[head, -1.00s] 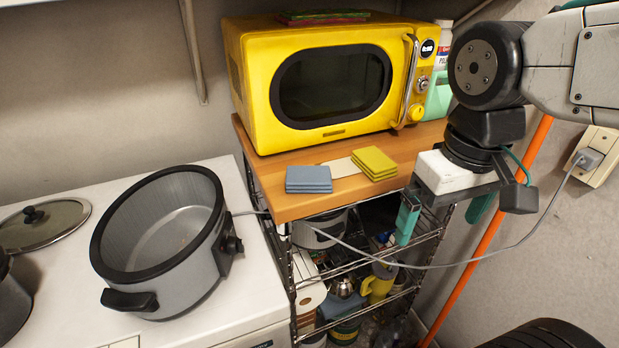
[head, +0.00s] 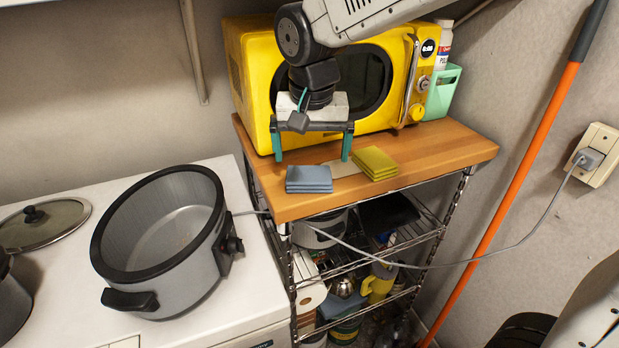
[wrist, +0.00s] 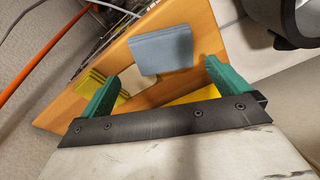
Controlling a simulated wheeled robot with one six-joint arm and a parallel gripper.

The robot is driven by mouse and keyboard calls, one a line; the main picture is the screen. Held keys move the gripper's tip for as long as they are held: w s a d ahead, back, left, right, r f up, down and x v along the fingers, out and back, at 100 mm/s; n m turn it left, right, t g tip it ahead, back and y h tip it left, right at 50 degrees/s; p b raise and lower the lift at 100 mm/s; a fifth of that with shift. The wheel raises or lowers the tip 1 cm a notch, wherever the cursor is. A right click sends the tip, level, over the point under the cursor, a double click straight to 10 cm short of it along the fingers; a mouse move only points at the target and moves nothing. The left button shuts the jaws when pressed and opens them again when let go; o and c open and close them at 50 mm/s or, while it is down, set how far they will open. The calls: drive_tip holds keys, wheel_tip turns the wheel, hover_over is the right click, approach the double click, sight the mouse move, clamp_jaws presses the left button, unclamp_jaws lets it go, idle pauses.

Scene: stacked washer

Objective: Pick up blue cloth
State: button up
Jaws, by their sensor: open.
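The blue cloth (head: 309,179) is a folded grey-blue stack lying flat near the front left corner of the wooden shelf top. In the wrist view the blue cloth (wrist: 161,50) lies beyond the fingertips, between their lines. My gripper (head: 311,158) hangs over the shelf top in front of the microwave, with its green fingers wide apart. In the wrist view the gripper (wrist: 158,85) is open with nothing between its fingers. The fingers appear apart from the cloth.
A folded yellow cloth (head: 375,163) lies right of the blue one, with a pale flat piece (head: 342,167) between them. The yellow microwave (head: 255,80) stands behind. A grey pot (head: 165,245) stands on the white surface at left. The wooden top (head: 440,150) is clear at right.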

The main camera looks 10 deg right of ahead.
sight(310, 173)
drive_tip(key=f, duration=0.5)
drive_tip(key=shift+w+a, duration=0.15)
drive_tip(key=shift+w, duration=0.1)
drive_tip(key=c, duration=0.9)
drive_tip(key=shift+r, duration=0.1)
drive_tip(key=shift+c, duration=0.2)
drive_tip(key=shift+r, duration=0.45)
drive_tip(key=r, duration=0.2)
drive_tip(key=shift+s+r, duration=0.35)
drive_tip(key=shift+s, duration=0.05)
drive_tip(key=s+d+r, duration=0.1)
drive_tip(key=s+d, duration=0.2)
drive_tip(key=s, duration=1.2)
drive_tip(key=shift+r, duration=0.15)
drive_tip(key=shift+d, duration=0.1)
